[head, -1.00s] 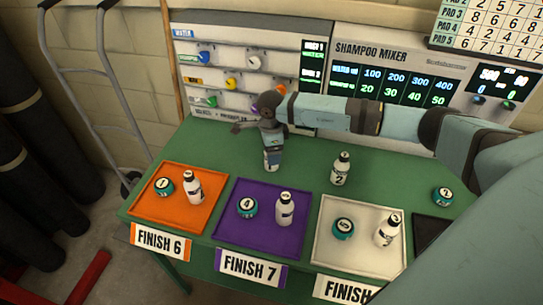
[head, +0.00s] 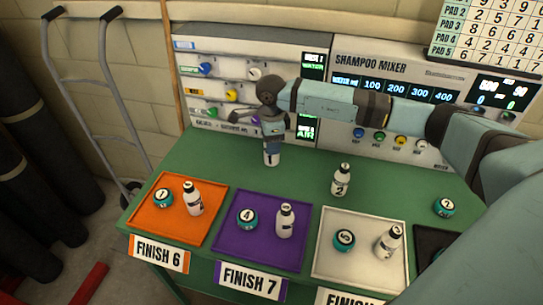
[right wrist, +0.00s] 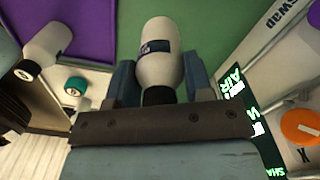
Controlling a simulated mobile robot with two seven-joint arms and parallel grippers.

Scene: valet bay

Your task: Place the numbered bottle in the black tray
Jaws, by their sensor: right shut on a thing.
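My right gripper (head: 271,139) is shut on a white bottle (head: 271,157) with a dark label and holds it upright near the mixer. Its number is too small to read surely. In the right wrist view the bottle (right wrist: 158,55) sits between the fingers of the gripper (right wrist: 160,78). A similar bottle marked 2 (head: 341,181) stands on the green table to the right. The black tray (head: 427,241) shows only in part at the lower right, cut off by my right arm. My left gripper is out of view.
Orange (head: 157,218), purple (head: 240,247) and white (head: 330,262) trays line the table's front, each with a teal jar and a white bottle. A teal jar marked 2 (head: 444,207) stands behind the black tray. The shampoo mixer (head: 345,62) stands behind.

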